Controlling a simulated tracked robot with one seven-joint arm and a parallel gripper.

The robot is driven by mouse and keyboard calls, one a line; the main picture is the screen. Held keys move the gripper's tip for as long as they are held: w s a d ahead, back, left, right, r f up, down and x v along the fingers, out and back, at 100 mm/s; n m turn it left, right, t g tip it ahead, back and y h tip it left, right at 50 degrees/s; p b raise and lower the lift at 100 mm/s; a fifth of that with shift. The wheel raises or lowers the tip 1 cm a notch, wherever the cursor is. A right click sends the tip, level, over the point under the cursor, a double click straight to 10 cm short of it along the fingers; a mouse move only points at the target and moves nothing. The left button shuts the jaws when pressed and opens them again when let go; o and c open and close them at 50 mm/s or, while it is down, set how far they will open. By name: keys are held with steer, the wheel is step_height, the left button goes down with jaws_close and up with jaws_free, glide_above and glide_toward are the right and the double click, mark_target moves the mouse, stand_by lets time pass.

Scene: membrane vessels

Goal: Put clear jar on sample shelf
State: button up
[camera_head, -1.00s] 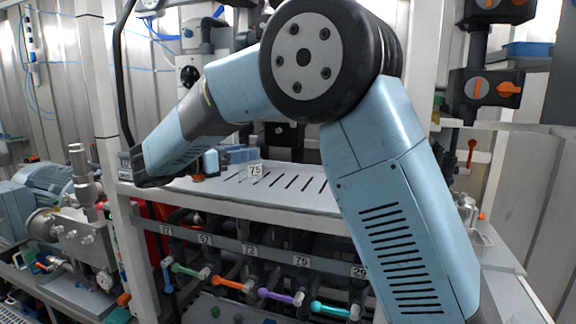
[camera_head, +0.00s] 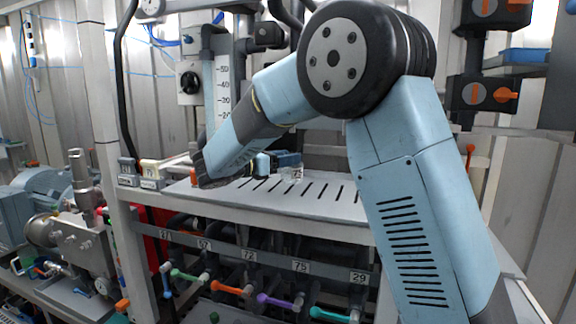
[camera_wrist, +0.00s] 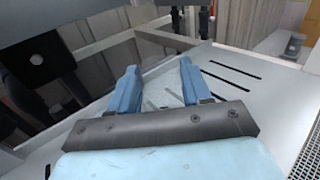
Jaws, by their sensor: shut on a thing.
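My gripper (camera_head: 277,164) is over the slotted grey shelf (camera_head: 325,208) in the head view, its blue fingers partly hidden behind my forearm. In the wrist view my gripper (camera_wrist: 160,72) has its two blue fingers on either side of a see-through thing, the clear jar (camera_wrist: 163,90). The jar is faint, and its edges are hard to make out. In the head view a small clear piece of the jar with a pale label (camera_head: 297,173) shows at the fingers. I cannot tell whether the jar touches the shelf surface.
Two labelled containers, one grey (camera_head: 128,172) and one cream (camera_head: 151,171), stand at the shelf's left end. A scaled column (camera_head: 223,85) rises behind. Coloured valve handles (camera_head: 277,299) sit below the shelf. The slotted surface right of my gripper is clear.

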steer(key=shift+f, duration=0.9)
steer(key=o, duration=1.2)
steer(key=shift+f, duration=0.1)
steer(key=shift+o, duration=0.2)
steer(key=shift+a, duration=0.15)
steer(key=v, duration=1.1)
steer(key=shift+s+a, duration=0.3)
